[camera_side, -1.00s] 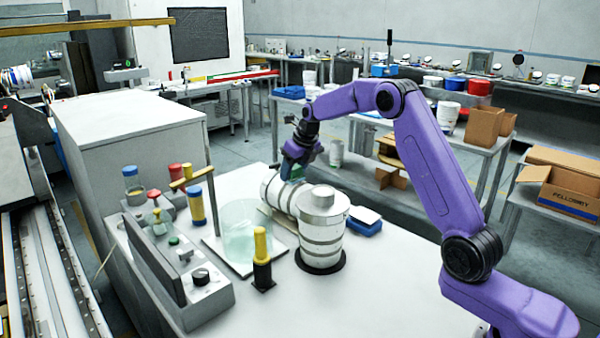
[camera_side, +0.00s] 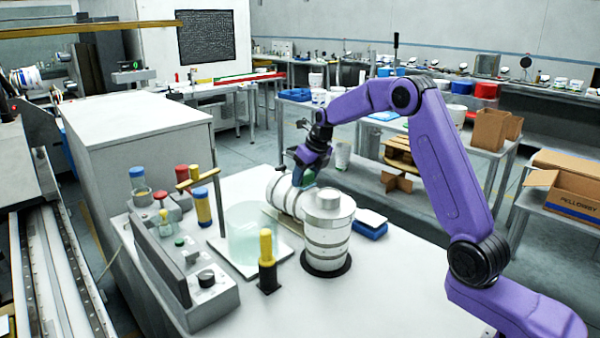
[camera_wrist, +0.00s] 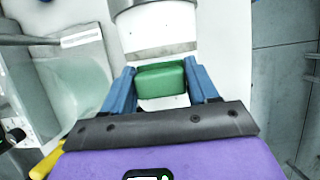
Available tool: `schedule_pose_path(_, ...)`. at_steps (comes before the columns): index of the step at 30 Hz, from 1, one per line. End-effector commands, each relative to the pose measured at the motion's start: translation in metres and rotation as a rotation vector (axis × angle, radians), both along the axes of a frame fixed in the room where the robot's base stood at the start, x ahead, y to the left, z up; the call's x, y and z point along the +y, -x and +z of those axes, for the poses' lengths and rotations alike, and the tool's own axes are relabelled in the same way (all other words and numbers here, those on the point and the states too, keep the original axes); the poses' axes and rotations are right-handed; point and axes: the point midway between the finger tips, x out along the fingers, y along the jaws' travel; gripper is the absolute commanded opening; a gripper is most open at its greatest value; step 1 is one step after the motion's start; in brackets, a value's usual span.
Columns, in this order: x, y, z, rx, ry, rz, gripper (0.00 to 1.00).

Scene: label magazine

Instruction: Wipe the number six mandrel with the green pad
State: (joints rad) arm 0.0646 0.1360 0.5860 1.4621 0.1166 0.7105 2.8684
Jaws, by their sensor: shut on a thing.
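My gripper (camera_wrist: 161,84) has blue fingers and is shut on the green pad (camera_wrist: 161,82). In the wrist view the pad lies over a white cylinder (camera_wrist: 160,30) with grey bands. In the side view my gripper (camera_side: 303,172) is at the top of a white banded cylinder (camera_side: 284,196) that lies on its side. Whether the pad touches it is hard to tell. Another white banded cylinder (camera_side: 327,236) with a metal cap stands upright in front of it on a dark round base. I can read no number on either cylinder.
A clear container (camera_side: 243,232), a yellow-topped post (camera_side: 266,250) and a control box (camera_side: 207,288) with several bottles stand to the left. The table's front right is clear.

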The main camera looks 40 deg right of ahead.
Motion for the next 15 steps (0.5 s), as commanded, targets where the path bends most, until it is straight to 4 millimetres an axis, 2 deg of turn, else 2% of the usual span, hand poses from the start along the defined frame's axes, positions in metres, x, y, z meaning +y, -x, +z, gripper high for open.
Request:
schedule_pose_path(8,0.001,0.027,-0.002,0.003,-0.001,0.000,0.30)
schedule_pose_path(10,0.001,0.026,0.001,0.001,-0.001,0.001,0.30)
schedule_pose_path(13,0.000,0.026,0.026,-0.006,0.003,0.001,0.30)
schedule_pose_path(15,0.000,0.026,0.029,0.000,0.001,0.001,0.30)
